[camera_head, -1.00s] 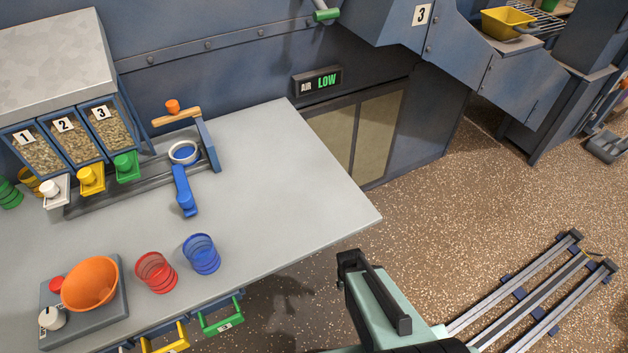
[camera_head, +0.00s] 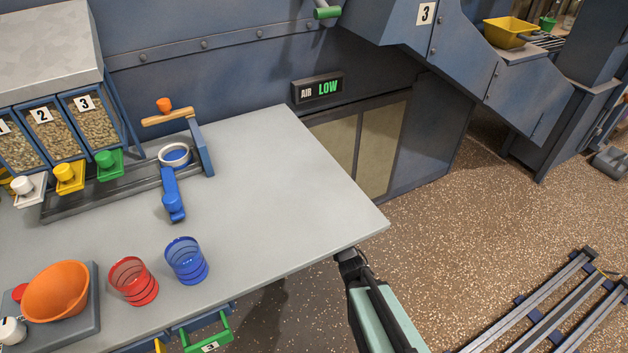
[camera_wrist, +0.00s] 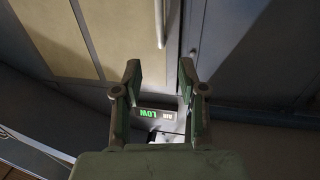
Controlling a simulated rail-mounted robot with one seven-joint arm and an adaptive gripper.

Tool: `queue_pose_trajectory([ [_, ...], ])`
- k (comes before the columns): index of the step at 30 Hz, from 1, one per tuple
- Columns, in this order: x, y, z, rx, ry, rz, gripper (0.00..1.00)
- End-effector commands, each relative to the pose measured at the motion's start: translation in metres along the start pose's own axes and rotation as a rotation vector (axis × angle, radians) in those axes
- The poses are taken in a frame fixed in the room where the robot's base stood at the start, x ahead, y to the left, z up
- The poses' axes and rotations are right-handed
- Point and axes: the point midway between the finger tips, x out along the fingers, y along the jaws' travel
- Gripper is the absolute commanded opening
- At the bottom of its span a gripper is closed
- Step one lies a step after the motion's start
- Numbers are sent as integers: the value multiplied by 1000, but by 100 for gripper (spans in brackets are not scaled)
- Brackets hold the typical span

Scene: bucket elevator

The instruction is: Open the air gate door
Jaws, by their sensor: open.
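Two beige door panels (camera_head: 358,152) in a dark frame sit low in the blue wall, under the lit "AIR LOW" sign (camera_head: 317,89). The table hides their lower left part. I cannot tell for sure which panel is the air gate door. In the wrist view, the panels (camera_wrist: 125,25) fill the upper left, and the sign (camera_wrist: 157,115) shows upside down between the fingers. My gripper (camera_wrist: 159,72) is open and empty, facing the panels, with no visible contact. In the head view, my gripper (camera_head: 348,256) is at the table's right front edge, its tips partly hidden.
The grey table (camera_head: 270,190) stands left of my arm, its corner close to the gripper. It bears a red cup (camera_head: 133,281), a blue cup (camera_head: 186,261) and an orange bowl (camera_head: 56,292). Speckled floor (camera_head: 440,240) is open to the right, before floor rails (camera_head: 550,310).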

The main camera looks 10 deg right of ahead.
Motion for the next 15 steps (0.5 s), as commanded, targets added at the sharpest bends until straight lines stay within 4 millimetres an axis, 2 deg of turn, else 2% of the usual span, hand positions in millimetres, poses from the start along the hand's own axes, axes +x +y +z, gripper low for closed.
queue_pose_trajectory([
  [15, 38, 0, 7, -1, -1, 1, 41],
])
